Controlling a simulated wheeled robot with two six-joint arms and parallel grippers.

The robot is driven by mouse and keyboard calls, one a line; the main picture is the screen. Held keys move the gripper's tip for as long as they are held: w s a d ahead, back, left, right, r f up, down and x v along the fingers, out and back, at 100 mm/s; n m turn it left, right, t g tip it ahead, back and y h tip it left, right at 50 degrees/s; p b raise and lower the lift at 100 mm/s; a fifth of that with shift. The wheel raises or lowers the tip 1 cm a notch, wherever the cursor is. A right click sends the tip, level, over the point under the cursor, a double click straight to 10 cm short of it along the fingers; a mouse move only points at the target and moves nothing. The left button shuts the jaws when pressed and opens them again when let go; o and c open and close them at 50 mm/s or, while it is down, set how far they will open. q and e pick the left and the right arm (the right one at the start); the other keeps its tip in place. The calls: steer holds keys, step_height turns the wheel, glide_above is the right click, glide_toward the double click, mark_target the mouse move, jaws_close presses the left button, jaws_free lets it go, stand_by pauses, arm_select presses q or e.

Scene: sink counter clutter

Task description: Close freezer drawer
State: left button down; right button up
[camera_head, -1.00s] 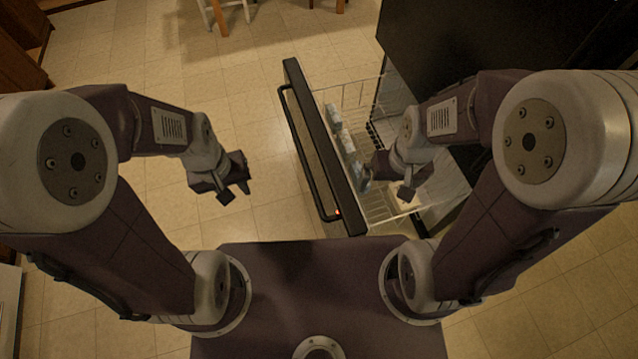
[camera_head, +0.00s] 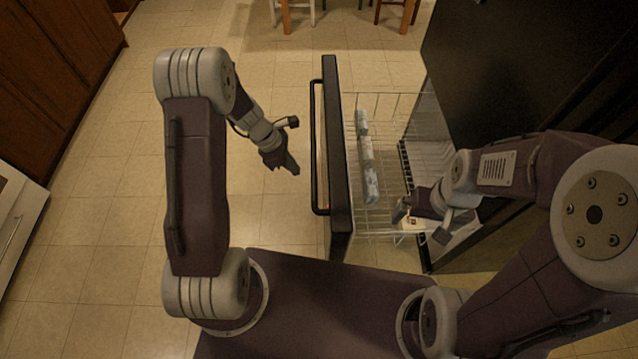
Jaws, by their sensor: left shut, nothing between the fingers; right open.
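The freezer drawer (camera_head: 338,160) is pulled out from the black fridge (camera_head: 500,90), with its dark front panel facing left. A long bar handle (camera_head: 315,150) runs along that panel. Behind the panel is a white wire basket (camera_head: 395,106) holding several pale wrapped packages (camera_head: 367,160). My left gripper (camera_head: 292,165) is shut and empty, just left of the handle and apart from it. My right gripper (camera_head: 418,220) is open, over the basket's near end on the inner side of the panel. Whether it touches the basket is unclear.
Tiled floor (camera_head: 100,200) lies open to the left of the drawer. Brown cabinets (camera_head: 60,60) and a white appliance (camera_head: 15,215) stand at the far left. Chair legs (camera_head: 285,18) show at the top.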

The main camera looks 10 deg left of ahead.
arm_select(q)
steer(key=b, duration=0.3)
glide_above(315, 192)
steer(key=a, duration=0.2)
step_height(315, 192, down, 9)
steer(key=shift+s+a+f, duration=0.1)
steer(key=shift+s+f, duration=0.05)
steer(key=shift+f, duration=0.05)
steer(key=d, duration=0.4)
steer(key=shift+w+r+p, duration=0.3)
steer(key=shift+w, duration=0.1)
arm_select(e)
steer(key=shift+d+f, duration=0.2)
steer(key=shift+f, duration=1)
steer(key=shift+s, duration=0.1)
